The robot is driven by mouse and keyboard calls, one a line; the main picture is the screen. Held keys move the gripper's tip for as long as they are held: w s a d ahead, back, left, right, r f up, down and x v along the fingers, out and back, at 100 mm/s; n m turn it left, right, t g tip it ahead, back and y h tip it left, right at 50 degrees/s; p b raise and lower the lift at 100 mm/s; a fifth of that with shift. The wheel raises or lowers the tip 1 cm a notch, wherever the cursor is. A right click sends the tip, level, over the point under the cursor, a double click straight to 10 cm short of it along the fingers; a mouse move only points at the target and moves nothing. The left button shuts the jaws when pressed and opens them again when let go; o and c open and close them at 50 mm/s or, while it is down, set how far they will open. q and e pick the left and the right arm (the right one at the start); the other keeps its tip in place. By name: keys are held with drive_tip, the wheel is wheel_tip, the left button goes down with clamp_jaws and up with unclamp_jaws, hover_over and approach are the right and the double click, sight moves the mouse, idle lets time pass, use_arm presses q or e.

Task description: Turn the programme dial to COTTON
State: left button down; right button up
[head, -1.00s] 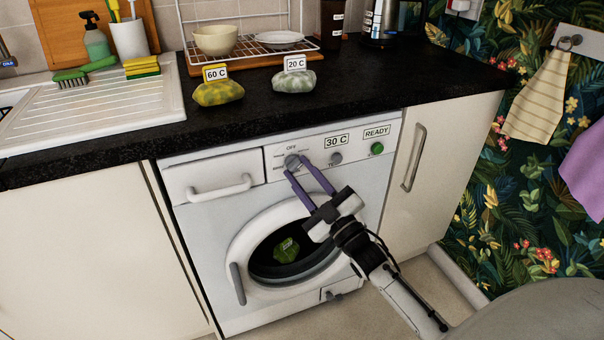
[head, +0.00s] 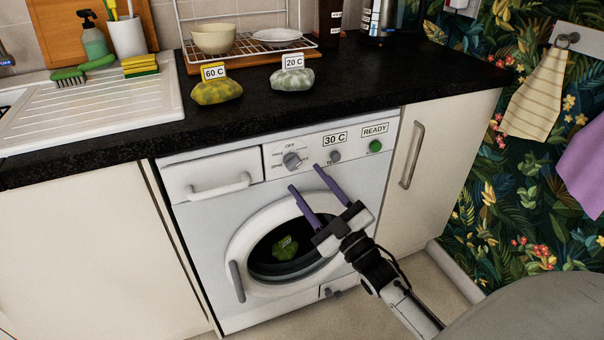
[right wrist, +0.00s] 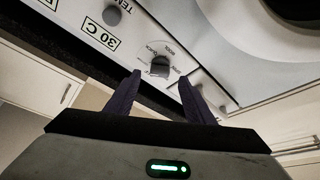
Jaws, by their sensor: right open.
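The grey programme dial (head: 292,160) sits on the washing machine's front panel, with OFF printed above it and smaller words around it too small to read surely in the head view. In the right wrist view the dial (right wrist: 160,66) lies ahead of the fingertips, roughly between their lines. My right gripper (head: 304,178) is open, with its two purple fingers pointing up at the panel. It is apart from the dial, a little below and to the right of it in the head view. The fingers (right wrist: 162,80) hold nothing. My left gripper is not in view.
The washing machine (head: 215,235) has a round door with a green item inside. A smaller temperature knob (head: 335,156) under a 30 C display and a green button (head: 376,146) are right of the dial. The worktop (head: 340,80) overhangs above; a drawer handle (head: 219,189) is at left.

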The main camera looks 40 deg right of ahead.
drive_tip(key=v, duration=0.6)
idle(0.4)
